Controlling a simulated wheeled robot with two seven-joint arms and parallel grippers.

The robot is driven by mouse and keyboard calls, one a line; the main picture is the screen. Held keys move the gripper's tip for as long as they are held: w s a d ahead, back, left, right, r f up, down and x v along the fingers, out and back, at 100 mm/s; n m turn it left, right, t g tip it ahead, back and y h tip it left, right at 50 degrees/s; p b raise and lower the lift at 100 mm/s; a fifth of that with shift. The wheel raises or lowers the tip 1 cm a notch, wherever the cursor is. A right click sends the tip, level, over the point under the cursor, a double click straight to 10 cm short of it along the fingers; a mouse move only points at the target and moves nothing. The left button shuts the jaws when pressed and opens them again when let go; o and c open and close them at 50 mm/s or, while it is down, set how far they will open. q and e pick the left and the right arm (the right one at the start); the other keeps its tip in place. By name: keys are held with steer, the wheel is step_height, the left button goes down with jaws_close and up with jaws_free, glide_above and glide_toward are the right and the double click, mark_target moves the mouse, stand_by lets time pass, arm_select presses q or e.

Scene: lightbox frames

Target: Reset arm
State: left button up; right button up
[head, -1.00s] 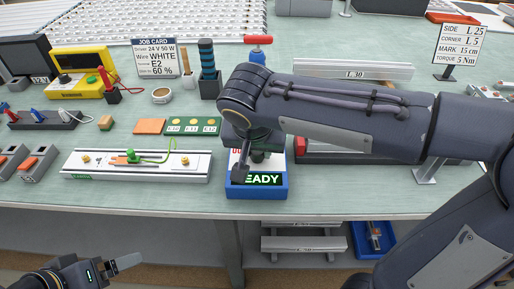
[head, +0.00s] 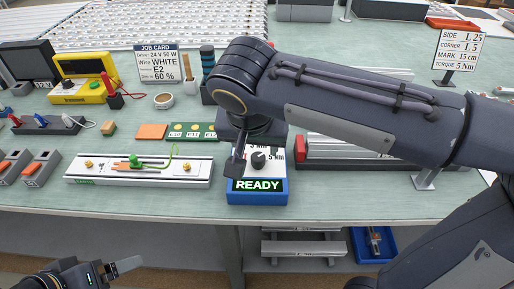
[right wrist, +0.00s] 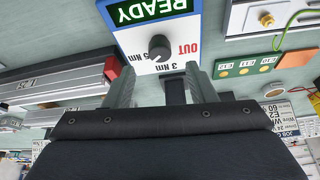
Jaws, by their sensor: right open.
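My right gripper (head: 236,164) hangs over the blue-based box (head: 257,198) with the lit READY sign, mostly hidden behind my own wrist in the head view. In the right wrist view its two fingers (right wrist: 160,74) stand apart with nothing between them. The box's black dial (right wrist: 159,47) lies just beyond the fingertips in that picture, apart from them. The dial also shows in the head view (head: 258,160). My left gripper (head: 122,266) is at the lower left, below the table's front edge; its jaw opening is unclear.
Left of the box, a white fixture (head: 140,181) holds a green wire. A rail with a red end block (head: 300,147) lies at right. Behind are a green card (head: 192,131), a cup (head: 163,100) and a yellow meter (head: 82,88). The front table strip is clear.

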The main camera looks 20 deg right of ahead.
steer(key=shift+s+a+r, duration=0.1)
steer(key=shift+s+r, duration=0.15)
steer(key=shift+r, duration=0.35)
steer(key=s+d+f+n+t+y+p, duration=0.1)
steer(key=s+d+y+p, duration=0.4)
steer(key=s+d+p, duration=0.5)
steer(key=s+f+n, duration=0.1)
steer(key=s, duration=0.2)
steer(key=shift+d+f+n+t+y, duration=0.2)
steer(key=shift+d+n+t+y, duration=0.1)
steer(key=shift+n, duration=0.1)
stand_by(0.4)
